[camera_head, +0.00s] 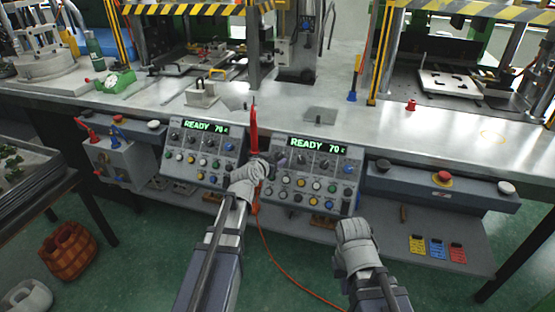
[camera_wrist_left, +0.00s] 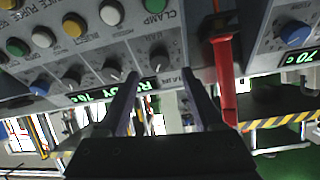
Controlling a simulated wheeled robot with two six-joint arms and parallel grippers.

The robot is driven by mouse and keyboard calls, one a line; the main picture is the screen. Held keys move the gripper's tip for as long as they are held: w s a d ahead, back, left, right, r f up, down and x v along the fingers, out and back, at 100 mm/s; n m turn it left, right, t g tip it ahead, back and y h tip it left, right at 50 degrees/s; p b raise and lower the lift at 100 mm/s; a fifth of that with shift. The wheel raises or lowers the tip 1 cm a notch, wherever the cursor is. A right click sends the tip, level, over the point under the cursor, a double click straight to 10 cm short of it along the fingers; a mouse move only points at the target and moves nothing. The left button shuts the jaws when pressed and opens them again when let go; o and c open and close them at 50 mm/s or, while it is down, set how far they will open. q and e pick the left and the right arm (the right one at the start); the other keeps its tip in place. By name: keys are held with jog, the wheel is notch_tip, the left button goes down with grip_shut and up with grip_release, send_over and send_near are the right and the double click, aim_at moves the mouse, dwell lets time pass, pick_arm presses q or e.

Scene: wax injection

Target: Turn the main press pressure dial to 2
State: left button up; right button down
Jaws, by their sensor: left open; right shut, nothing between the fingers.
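Two grey control panels stand side by side, the left panel (camera_head: 203,152) and the right panel (camera_head: 313,174), each with a green READY 70 display. My left gripper (camera_head: 278,162) is at the upper left of the right panel. In the left wrist view the panel appears upside down, and the left gripper (camera_wrist_left: 163,85) is open, its fingers spread below a dark dial (camera_wrist_left: 160,55) at the end of the dial row. I cannot tell whether they touch it. Its small lettering is hard to read. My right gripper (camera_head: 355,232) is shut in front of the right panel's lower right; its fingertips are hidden.
A red tool (camera_head: 254,128) with a red cable stands between the panels, close beside my left gripper. A red mushroom button (camera_head: 442,178) is on the rail at right. Yellow, blue and red tags (camera_head: 437,248) lie on the lower shelf. The metal bench (camera_head: 380,118) runs behind.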

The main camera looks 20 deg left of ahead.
aim_at(279, 156)
pick_arm(q)
jog(key=b+x, duration=0.1)
jog(key=x, duration=0.3)
jog(key=shift+w+f, duration=0.2)
jog(key=shift+w, duration=0.1)
grip_shut()
dwell(0.3)
